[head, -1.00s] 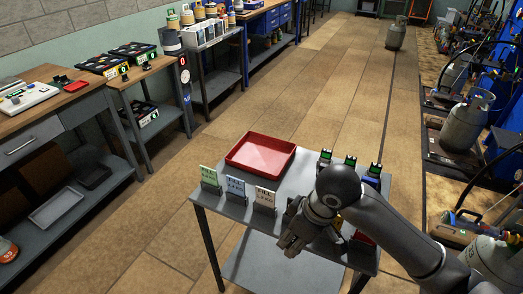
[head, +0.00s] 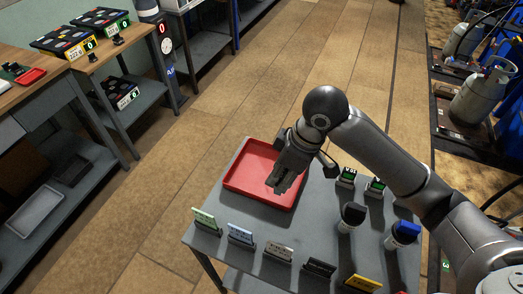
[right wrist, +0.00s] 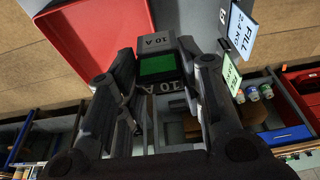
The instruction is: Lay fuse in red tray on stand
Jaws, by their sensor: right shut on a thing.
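The red tray (head: 238,186) lies on the far left part of the grey stand (head: 228,256) in the head view. Its red floor and wall also show at upper left in the right wrist view (right wrist: 88,40). My right gripper (head: 278,188) is above the tray's right part. In the right wrist view it is shut on a dark fuse (right wrist: 158,66) marked 10 A, with a green face, between its fingers. The fuse is hidden by the gripper in the head view, and its height above the tray is hard to tell. My left gripper is out of view.
Several label cards (head: 240,234) line the stand's front edge. Two green-faced blocks (head: 346,177) and two white cylinders, one with a black top (head: 352,217) and one with a blue top (head: 408,229), stand to the right. A wooden workbench (head: 50,82) is at left.

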